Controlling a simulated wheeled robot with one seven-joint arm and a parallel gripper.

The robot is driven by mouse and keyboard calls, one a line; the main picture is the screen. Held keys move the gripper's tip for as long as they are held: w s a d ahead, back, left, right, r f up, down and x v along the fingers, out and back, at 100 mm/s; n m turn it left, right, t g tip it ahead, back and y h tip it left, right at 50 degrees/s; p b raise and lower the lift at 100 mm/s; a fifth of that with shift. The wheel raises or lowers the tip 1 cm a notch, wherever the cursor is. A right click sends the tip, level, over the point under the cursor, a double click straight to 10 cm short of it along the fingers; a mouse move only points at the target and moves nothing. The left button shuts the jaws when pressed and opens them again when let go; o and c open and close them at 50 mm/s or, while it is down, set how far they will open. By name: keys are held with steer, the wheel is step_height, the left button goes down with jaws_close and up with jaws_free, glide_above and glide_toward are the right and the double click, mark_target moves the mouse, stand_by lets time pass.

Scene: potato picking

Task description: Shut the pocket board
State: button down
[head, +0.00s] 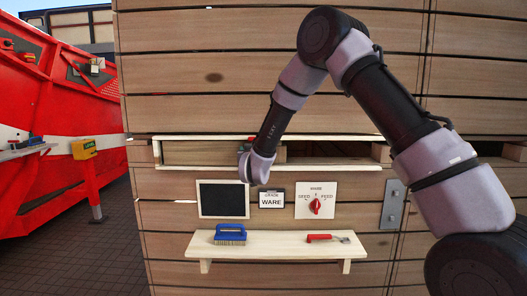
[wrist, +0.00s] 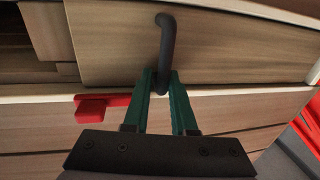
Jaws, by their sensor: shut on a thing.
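The pocket board (head: 195,153) is a plain wooden panel in a pale framed slot in the crate wall. It covers the left part of the slot, and a dark gap (head: 335,149) stands open to its right. In the wrist view the board (wrist: 225,45) carries a dark bar handle (wrist: 166,45). My gripper (wrist: 162,82) has its green fingers shut on the lower end of this handle. In the head view my gripper (head: 246,146) is at the slot near the board's right part, and my wrist hides the handle.
A red piece (wrist: 100,104) sits on the pale rail beside my fingers. Below are a black panel (head: 223,199), a WARE card (head: 271,199) and a red dial (head: 315,205). A shelf (head: 275,251) holds a blue brush (head: 230,233) and a red-handled tool (head: 325,238).

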steer(key=shift+s+a, duration=0.15)
steer(key=shift+a, duration=1)
steer(key=shift+r, duration=0.1)
steer(key=c, duration=0.8)
jaws_free()
steer(key=shift+a, duration=0.2)
steer(key=shift+c, duration=0.2)
steer(key=shift+d, duration=0.1)
steer(key=shift+d, duration=0.2)
steer(key=s+d, duration=0.2)
steer(key=s, duration=0.8)
steer(key=shift+s, duration=0.15)
